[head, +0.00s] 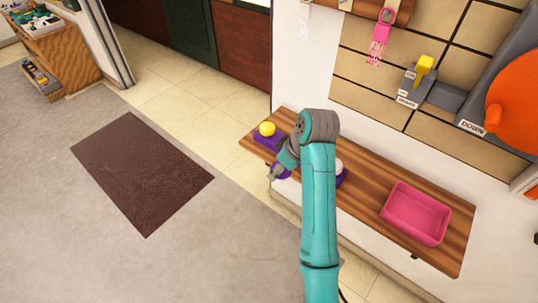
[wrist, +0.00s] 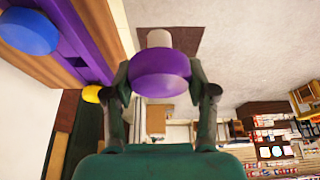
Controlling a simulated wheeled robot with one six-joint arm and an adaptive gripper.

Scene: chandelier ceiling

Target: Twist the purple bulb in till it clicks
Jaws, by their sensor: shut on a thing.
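The purple bulb (wrist: 160,78) sits between the two fingers of my gripper (wrist: 160,92) in the wrist view. Its pale grey base (wrist: 159,39) points away from my palm, up in the picture. My gripper is shut on the bulb's rounded purple body. In the head view my gripper (head: 275,173) hangs just off the front edge of the wooden shelf (head: 362,197), with a bit of the purple bulb (head: 285,173) showing beside it. No lamp socket or chandelier shows in either view.
A yellow bulb (head: 267,128) rests on a purple holder (head: 262,141) on the shelf. A whitish thing (head: 339,165) is partly behind my arm. A blue bulb (wrist: 28,30) shows in the wrist view. A pink bin (head: 415,213) stands right. A yellow lever (head: 424,64) and orange wheel (head: 515,103) are on the wall.

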